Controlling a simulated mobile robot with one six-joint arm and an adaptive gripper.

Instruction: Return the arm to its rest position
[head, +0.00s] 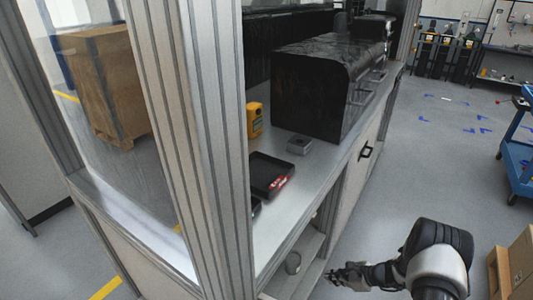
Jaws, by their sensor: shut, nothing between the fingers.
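My arm (437,258) shows at the bottom right of the head view, folded low in front of the cabinet. My gripper (338,277) points left, beside the open lower shelf of the cabinet. It is shut and holds nothing. A grey machined housing (299,145) sits on the metal worktop behind the frame post, apart from the gripper. A black tray (270,175) with red and white items in it lies nearer on the same worktop.
A large black machine (325,88) and a yellow device (254,119) stand on the worktop. Aluminium posts (213,150) frame it. A round part (293,262) sits on the lower shelf. Cardboard boxes (515,265) and a blue cart (517,150) stand at right. Floor between is clear.

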